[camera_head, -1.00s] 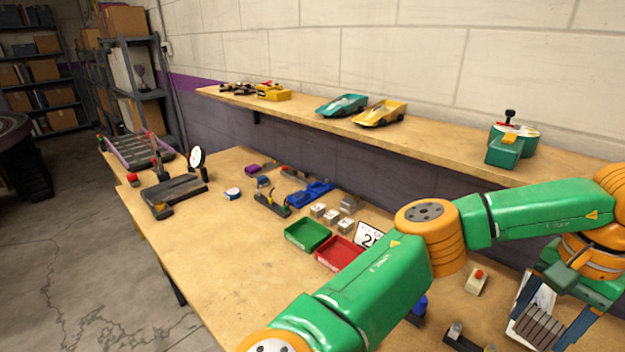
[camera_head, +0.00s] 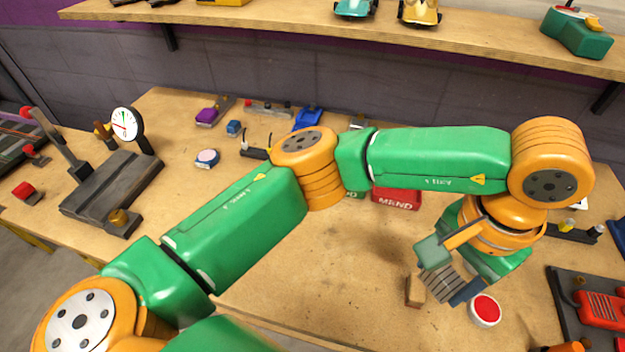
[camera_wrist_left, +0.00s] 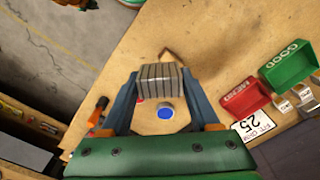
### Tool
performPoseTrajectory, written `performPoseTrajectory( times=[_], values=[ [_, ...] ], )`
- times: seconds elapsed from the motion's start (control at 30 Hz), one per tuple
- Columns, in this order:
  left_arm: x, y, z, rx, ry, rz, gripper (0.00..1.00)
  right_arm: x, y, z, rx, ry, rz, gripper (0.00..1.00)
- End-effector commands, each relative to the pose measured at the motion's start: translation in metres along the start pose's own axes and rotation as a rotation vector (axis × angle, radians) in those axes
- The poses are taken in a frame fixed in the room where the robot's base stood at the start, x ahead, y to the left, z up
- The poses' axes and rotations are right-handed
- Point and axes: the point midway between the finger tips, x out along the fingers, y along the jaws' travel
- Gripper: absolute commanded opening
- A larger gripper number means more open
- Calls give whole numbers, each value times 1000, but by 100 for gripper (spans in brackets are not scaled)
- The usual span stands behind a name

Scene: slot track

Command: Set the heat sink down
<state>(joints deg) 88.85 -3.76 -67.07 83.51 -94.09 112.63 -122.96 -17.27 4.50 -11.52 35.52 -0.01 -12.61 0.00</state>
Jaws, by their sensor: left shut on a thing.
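The heat sink (camera_head: 443,284) is a grey, finned block. My left gripper (camera_head: 450,272) is shut on it, with one finger on each side. In the left wrist view the heat sink (camera_wrist_left: 160,86) sits between the blue-grey fingers (camera_wrist_left: 158,80), fins toward the camera. It is over the bare wooden table; whether its underside touches the top cannot be told. My right gripper is in neither view.
A small wooden block (camera_head: 415,290) and a red-topped round tin (camera_head: 485,309) stand close beside the heat sink. A red tray (camera_head: 396,199) lies behind, partly covered by my arm. A dial gauge stand (camera_head: 110,190) is at left. Table front-centre (camera_head: 310,290) is clear.

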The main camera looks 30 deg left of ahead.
Motion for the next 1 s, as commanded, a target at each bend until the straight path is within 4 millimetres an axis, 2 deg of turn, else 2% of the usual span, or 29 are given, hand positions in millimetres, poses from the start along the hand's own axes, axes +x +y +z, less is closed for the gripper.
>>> performPoseTrajectory(
  times=[0.07,0.27,0.33,0.4,0.5,0.67,0.7,0.8,1.0],
  values=[
    [3,-10,3,-3,-2,2,0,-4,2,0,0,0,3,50],
    [26,-69,26,-10,-7,1,0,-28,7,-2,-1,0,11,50],
    [37,-91,34,-11,-8,-1,0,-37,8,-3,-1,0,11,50],
    [59,-104,40,-8,-9,0,0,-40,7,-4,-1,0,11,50],
    [79,-119,44,-7,-7,-1,0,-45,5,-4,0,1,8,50],
    [99,-134,50,-5,-5,-1,0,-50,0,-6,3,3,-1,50],
    [105,-132,50,-5,-8,2,0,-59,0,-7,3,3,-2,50],
    [123,-132,49,-3,-5,2,0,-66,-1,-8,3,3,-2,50],
    [130,-132,47,-2,0,-1,0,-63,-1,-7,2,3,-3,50]
  ],
)
